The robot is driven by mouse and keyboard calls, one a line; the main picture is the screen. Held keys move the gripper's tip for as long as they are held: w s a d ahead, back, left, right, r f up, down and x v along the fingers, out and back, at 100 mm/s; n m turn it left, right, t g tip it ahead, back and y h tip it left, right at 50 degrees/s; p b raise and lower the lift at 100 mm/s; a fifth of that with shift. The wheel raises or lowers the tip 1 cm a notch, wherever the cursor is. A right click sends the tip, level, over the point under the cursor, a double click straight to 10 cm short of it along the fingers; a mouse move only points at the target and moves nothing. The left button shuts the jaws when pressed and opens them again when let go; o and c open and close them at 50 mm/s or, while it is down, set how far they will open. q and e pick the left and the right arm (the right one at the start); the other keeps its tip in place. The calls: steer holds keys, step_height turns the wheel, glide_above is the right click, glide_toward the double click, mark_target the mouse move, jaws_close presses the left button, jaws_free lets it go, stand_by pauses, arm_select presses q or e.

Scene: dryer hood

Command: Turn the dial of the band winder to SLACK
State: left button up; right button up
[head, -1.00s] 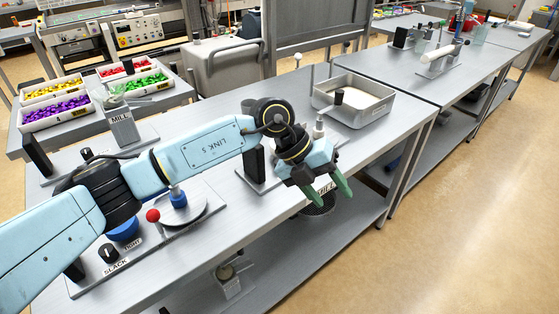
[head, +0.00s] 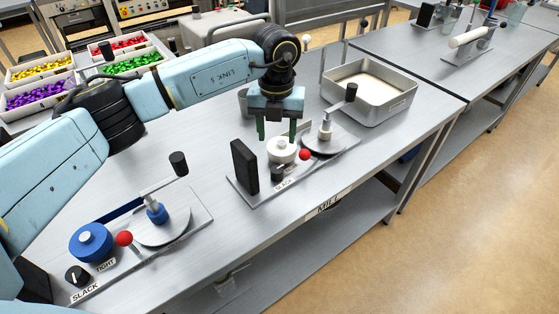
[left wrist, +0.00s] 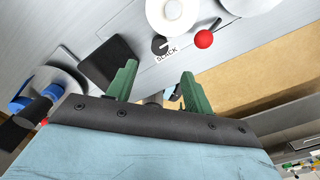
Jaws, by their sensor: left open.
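One winder board has a white spool (head: 281,149), a small black dial (head: 278,173) and a SLACK label (head: 285,184). In the left wrist view this dial (left wrist: 160,45) sits beside its label, below the white spool (left wrist: 171,14). I cannot read its setting. My left gripper (head: 277,129) is open and empty, its green fingers pointing down just behind and above the white spool; the fingers also show in the left wrist view (left wrist: 159,72). A second winder has a blue spool (head: 91,243) and a black dial (head: 77,276) between SLACK and TIGHT labels. My right gripper is not in view.
A red ball knob (head: 305,154) and a crank disc stand right of the white spool; a black upright block (head: 244,167) stands left. A metal tray (head: 397,107) with pale contents is behind. Bare tabletop (head: 205,150) lies between the winders.

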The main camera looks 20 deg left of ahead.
arm_select(q)
glide_above(277, 169)
steer(key=f, duration=0.5)
steer(key=shift+s+f, duration=0.2)
steer(key=shift+f, duration=0.1)
step_height(277, 169, down, 5)
steer(key=shift+w+f, duration=0.1)
steer(key=shift+f, duration=0.5)
steer(key=c, duration=1)
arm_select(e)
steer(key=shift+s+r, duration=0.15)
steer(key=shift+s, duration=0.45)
